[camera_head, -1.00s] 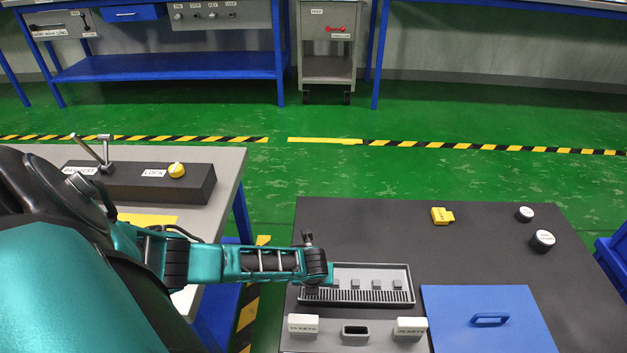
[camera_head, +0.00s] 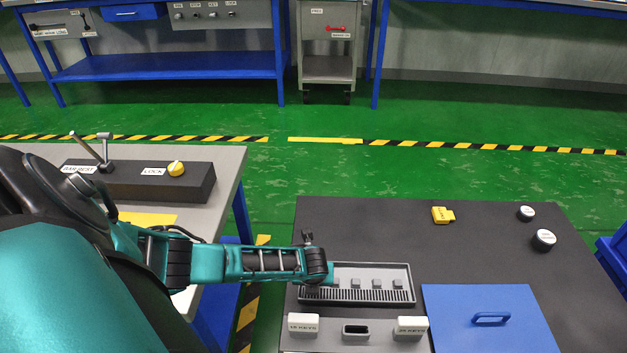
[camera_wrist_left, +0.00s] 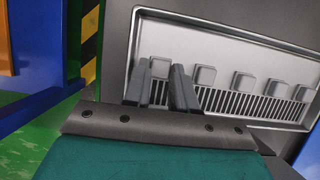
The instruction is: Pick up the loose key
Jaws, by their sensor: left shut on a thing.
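Several small grey block-topped keys stand in a row in a grey slotted tray (camera_head: 405,269) on the dark table. In the left wrist view, my left gripper (camera_wrist_left: 161,68) reaches over the tray and is shut on the leftmost grey key (camera_wrist_left: 159,70), whose top shows between the fingers. The neighbouring key (camera_wrist_left: 204,76) stands just right of the fingers. The key's lower part is hidden, so I cannot tell whether it is clear of the tray. In the head view my wrist covers the tray's left end. My right gripper is not in view.
In front of the tray are two white labelled blocks (camera_head: 303,323) and a dark slot (camera_head: 356,331). A blue panel with a handle (camera_head: 490,318) lies to the right. A yellow tag (camera_head: 442,215) and round white-topped knobs (camera_head: 544,239) are farther back.

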